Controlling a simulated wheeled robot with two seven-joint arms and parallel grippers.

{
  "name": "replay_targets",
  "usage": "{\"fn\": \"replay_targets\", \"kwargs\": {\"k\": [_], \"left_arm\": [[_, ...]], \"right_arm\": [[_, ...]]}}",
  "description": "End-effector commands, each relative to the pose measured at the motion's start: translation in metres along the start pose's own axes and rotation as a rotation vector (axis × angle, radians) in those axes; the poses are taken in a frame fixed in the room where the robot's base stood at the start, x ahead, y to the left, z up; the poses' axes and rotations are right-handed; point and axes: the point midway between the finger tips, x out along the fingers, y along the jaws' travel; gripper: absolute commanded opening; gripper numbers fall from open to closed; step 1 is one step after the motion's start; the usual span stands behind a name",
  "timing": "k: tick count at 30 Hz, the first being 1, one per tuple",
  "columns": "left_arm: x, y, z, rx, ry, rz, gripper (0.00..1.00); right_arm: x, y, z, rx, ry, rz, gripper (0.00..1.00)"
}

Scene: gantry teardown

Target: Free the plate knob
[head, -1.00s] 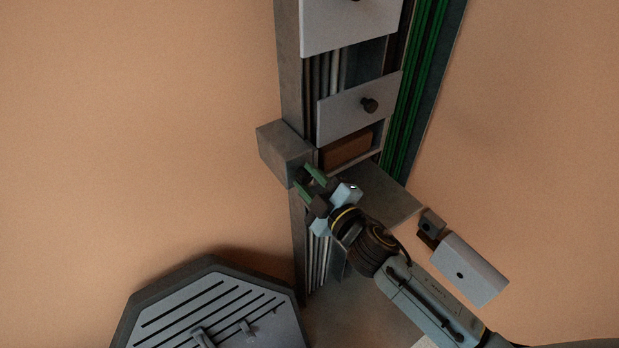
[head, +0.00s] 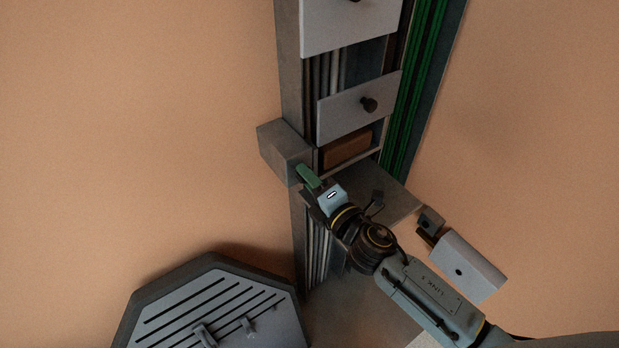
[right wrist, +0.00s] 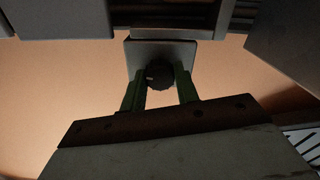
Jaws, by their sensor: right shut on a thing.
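In the right wrist view a dark round knob (right wrist: 159,75) stands on a small grey plate (right wrist: 160,48). My right gripper (right wrist: 159,86) has its green fingers on either side of the knob and is shut on it. In the head view my right gripper (head: 307,177) is at the lower right of a grey block (head: 284,150) on the gantry column's left side. The gripper hides the knob there. My left gripper is not in view.
Above the gripper, a light panel (head: 340,115) carries another dark knob (head: 369,104). A brown block (head: 348,149) sits beneath it. A pale block with a hole (head: 469,267) is at the right, by my arm. A slotted octagonal tray (head: 165,292) is at lower left.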

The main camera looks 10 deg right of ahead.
Motion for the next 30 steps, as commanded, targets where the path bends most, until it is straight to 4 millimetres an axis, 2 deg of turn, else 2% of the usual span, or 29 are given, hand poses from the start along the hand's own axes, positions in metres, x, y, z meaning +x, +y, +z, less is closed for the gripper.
{"fn": "replay_targets", "kwargs": {"k": [12,29,30], "left_arm": [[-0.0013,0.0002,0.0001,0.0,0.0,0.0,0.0],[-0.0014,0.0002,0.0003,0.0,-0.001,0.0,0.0],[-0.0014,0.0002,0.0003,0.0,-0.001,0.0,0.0]], "right_arm": [[-0.0001,-0.0005,-0.0003,-0.191,0.001,-0.001,0.08],[-0.0001,-0.0007,-0.0001,-0.219,0.001,-0.001,0.08],[-0.0002,-0.0007,-0.0002,-0.219,0.001,-0.001,0.34]]}}
